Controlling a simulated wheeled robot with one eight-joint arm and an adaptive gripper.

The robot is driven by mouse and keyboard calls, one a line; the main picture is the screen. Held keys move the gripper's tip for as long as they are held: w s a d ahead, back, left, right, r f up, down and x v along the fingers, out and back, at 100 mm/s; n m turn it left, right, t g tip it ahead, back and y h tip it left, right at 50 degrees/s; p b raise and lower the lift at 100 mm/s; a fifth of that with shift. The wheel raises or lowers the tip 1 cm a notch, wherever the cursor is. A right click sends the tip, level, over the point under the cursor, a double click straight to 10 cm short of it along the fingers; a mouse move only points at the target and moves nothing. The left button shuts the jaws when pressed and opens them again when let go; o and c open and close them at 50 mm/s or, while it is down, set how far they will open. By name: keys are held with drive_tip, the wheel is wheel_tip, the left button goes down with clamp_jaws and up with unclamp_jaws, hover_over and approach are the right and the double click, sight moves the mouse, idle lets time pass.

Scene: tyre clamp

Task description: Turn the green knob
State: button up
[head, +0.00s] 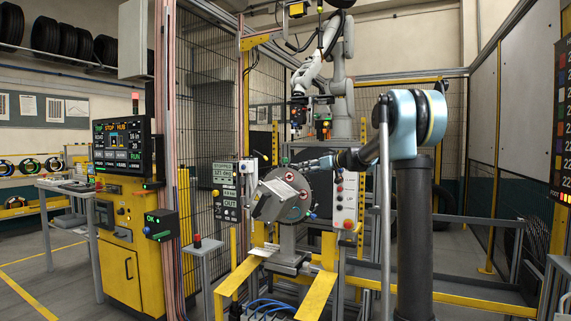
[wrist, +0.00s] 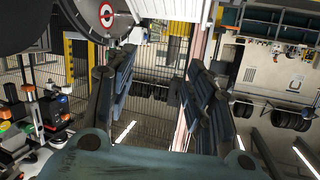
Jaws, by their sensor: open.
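A blue knob (head: 313,215) sits lower on the same fixture. My gripper (head: 301,163) is beside the upper part of the plate, apart from the knob as far as I can tell. In the wrist view my gripper (wrist: 150,92) has its two dark fingers spread wide, with nothing between them. I cannot make out the green knob in the wrist view.
A grey box-like block (head: 272,200) is in front of the plate. A white button panel (head: 346,202) stands to its right and a dark display panel (head: 225,191) to its left. Yellow rails (head: 318,295) run below. A mesh fence (head: 208,110) stands behind on the left.

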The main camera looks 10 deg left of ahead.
sight(287, 159)
drive_tip(key=w+a+r+t+y, duration=0.1)
drive_tip(key=w+r+t, duration=0.15)
drive_tip(key=w, duration=1.15)
drive_tip(key=x, duration=1.7)
drive_tip(key=shift+a+r, duration=0.15)
drive_tip(key=shift+r, duration=0.05)
drive_tip(key=shift+c, duration=0.6)
drive_tip(key=c, duration=1)
